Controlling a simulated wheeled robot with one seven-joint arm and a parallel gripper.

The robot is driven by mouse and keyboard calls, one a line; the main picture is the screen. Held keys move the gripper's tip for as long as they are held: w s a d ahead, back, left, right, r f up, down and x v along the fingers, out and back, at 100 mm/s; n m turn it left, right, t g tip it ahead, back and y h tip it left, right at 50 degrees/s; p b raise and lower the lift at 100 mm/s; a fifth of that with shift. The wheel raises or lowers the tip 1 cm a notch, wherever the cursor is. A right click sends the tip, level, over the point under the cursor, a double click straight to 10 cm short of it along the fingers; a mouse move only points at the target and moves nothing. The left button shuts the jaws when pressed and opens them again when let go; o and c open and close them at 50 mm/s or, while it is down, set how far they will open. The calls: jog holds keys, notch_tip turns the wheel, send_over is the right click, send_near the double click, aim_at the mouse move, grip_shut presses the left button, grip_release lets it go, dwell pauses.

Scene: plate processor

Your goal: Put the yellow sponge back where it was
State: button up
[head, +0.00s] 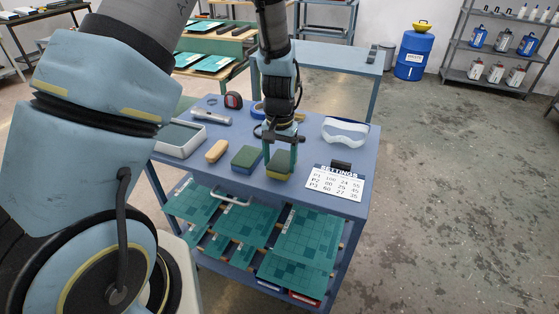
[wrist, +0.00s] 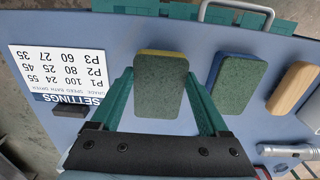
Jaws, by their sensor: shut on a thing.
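The yellow sponge (head: 278,170) has a dark green top and a yellow side. My gripper (head: 281,150) is shut on it, with one finger along each side. In the wrist view the yellow sponge (wrist: 160,84) sits between the two teal fingers of my gripper (wrist: 163,98), with its green face toward the camera. It is at or just above the blue table top; I cannot tell if it touches. A similar sponge with a blue side (head: 246,158) lies just to its left, and this blue sponge also shows in the wrist view (wrist: 238,84).
A wooden block (head: 216,150), a flashlight (head: 211,117) and a grey tray (head: 181,138) are to the left on the blue table (head: 225,182). White goggles (head: 345,131) and a settings card (head: 334,183) are to the right. Green plates (head: 305,235) fill the shelves below.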

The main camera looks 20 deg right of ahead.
aim_at(280, 165)
jog(key=shift+f, duration=0.55)
jog(key=shift+f, duration=0.1)
jog(key=shift+f, duration=0.15)
jog(key=o, duration=1.5)
jog(key=shift+c, duration=0.2)
notch_tip(280, 165, up, 12)
jog(key=r+b, duration=0.1)
jog(key=b, duration=0.3)
jog(key=s+a+r+n+t, duration=0.1)
jog(key=s+a+n, duration=0.2)
jog(key=a, duration=2.6)
jog(key=n, duration=0.4)
jog(key=shift+t, duration=0.3)
